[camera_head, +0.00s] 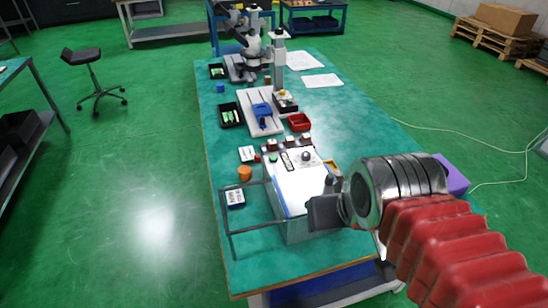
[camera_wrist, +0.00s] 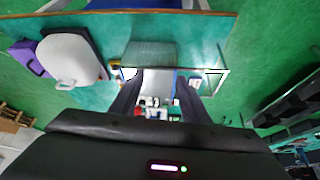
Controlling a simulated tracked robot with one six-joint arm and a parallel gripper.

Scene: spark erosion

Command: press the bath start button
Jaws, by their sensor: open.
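A white box-shaped machine (camera_head: 298,188) stands on the teal bench. A small green button (camera_head: 273,158) shows at the far left of its top, with a small red one (camera_head: 257,158) beside it. I cannot tell from any label which is the bath start button. My gripper (camera_head: 324,208) is over the near right part of the machine, nearer to me than the green button and apart from it. In the wrist view my gripper (camera_wrist: 157,100) shows two dark fingers spread apart, with nothing held between them. The buttons are too small to tell in the wrist view.
A purple box (camera_head: 452,176) is behind my arm. A red tray (camera_head: 299,122) and a microscope (camera_head: 252,45) stand farther back.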

